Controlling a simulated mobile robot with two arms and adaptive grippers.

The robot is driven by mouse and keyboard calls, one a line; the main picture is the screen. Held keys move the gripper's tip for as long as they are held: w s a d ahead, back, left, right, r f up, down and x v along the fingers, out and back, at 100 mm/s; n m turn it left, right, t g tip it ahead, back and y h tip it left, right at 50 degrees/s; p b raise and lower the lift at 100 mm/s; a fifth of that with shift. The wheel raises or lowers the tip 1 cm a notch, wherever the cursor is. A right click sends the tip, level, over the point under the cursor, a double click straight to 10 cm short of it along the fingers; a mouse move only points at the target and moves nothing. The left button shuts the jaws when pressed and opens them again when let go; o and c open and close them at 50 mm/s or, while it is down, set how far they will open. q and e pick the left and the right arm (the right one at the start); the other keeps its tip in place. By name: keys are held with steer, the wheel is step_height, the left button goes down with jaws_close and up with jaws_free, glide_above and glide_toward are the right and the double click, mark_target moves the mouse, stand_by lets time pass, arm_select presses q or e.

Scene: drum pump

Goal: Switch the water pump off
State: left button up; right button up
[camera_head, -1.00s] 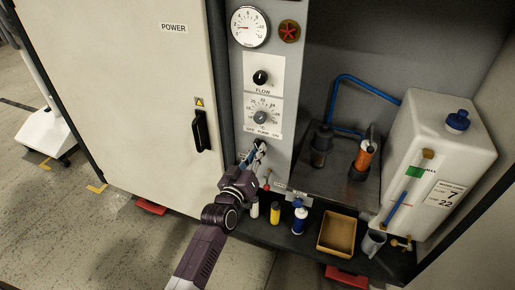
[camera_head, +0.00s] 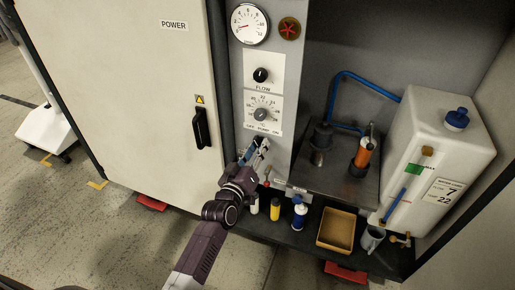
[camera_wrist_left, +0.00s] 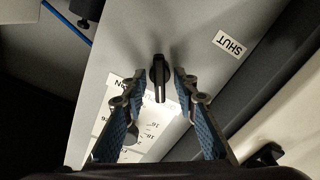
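The pump switch is a small black knob with a raised bar (camera_wrist_left: 159,77), set in the grey panel in the left wrist view. The bar lies roughly up and down in that picture. In the head view my gripper covers it, below the OFF PUMP ON label (camera_head: 263,131). My left gripper (camera_head: 261,147) is at the panel. It is open, with its blue-padded fingers (camera_wrist_left: 160,82) on either side of the knob and gaps showing; I cannot tell how deep they reach around it. My right gripper is not in view.
Above are the numbered dial (camera_head: 261,114), the FLOW knob (camera_head: 261,75), a gauge (camera_head: 250,24) and a red knob (camera_head: 289,28). A white cabinet door (camera_head: 130,90) stands left. Bottles (camera_head: 300,214), a tan tray (camera_head: 337,230) and a white tank (camera_head: 437,140) are right and below.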

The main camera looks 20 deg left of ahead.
arm_select(q)
steer(key=s, duration=1.2)
steer(key=shift+a, duration=0.35)
